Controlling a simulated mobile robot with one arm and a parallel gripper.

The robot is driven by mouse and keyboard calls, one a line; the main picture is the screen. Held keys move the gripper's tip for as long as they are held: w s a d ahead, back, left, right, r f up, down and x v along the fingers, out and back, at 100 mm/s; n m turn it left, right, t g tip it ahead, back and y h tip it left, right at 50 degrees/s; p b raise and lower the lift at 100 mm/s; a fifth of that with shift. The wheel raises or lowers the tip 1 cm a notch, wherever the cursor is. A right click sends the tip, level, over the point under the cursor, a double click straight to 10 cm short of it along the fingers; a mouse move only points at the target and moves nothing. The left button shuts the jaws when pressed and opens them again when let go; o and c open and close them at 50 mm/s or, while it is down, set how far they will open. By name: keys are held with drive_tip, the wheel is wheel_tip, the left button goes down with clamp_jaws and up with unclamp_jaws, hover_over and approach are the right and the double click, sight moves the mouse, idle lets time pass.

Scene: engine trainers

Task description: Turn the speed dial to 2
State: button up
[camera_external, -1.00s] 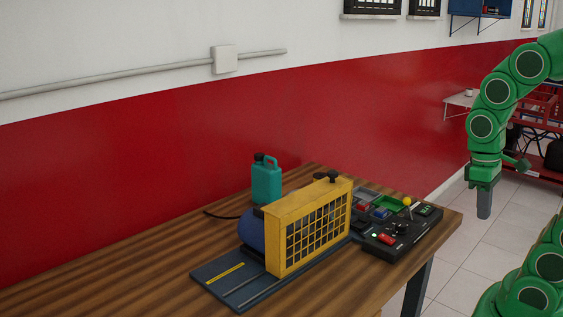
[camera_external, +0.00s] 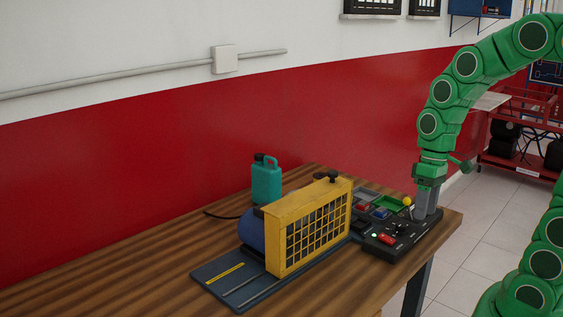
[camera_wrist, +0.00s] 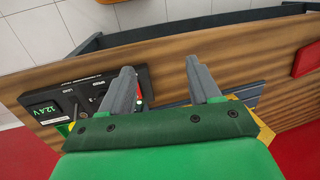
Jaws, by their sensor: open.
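The black control panel (camera_external: 412,236) sits on the right end of the wooden table, with a black knob (camera_external: 401,228) and a red button (camera_external: 386,239) on it. I cannot tell from the small marks whether this knob is the speed dial or where it points. My gripper (camera_external: 427,214) points down over the panel's back right part, its fingers hiding the display there. In the wrist view the panel (camera_wrist: 112,79) lies at the left, with a lit 12.4V display (camera_wrist: 45,112). My open, empty gripper (camera_wrist: 158,65) shows there; its left finger covers part of the panel.
A yellow grille housing (camera_external: 310,230) stands left of the panel on the wooden table (camera_external: 150,270). A teal can (camera_external: 266,182) stands behind it. A small yellow ball knob (camera_external: 407,201) is close to my fingers. The table's right edge is near the panel.

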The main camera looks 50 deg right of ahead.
drive_tip(key=h, duration=0.2)
hover_over(401, 224)
drive_tip(key=shift+m+t, duration=0.3)
drive_tip(key=shift+t, duration=0.1)
wheel_tip(401, 224, down, 7)
drive_tip(key=shift+d+r, duration=0.1)
drive_tip(key=shift+f, duration=3.9)
drive_tip(key=c, duration=1)
drive_tip(key=shift+c, duration=0.2)
